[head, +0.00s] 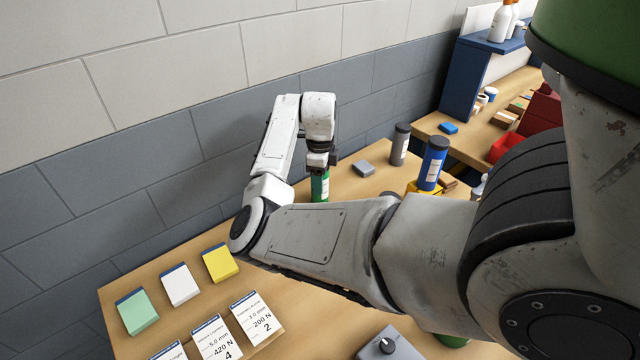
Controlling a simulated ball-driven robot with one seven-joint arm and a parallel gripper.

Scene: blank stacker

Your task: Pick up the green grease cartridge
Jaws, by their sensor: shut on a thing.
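The green grease cartridge (320,186) stands upright near the back of the wooden table, with a pale label on its side. My gripper (319,166) points down over it and is shut on its upper end, which the jaws hide. Whether the cartridge's foot touches the table cannot be told for certain.
A blue cylinder (432,163) and a grey cylinder (400,144) stand to the right, with a small grey block (363,169) nearer the cartridge. Green (137,311), white (180,285) and yellow (220,263) pads lie front left beside printed cards (257,318). The wall rises close behind.

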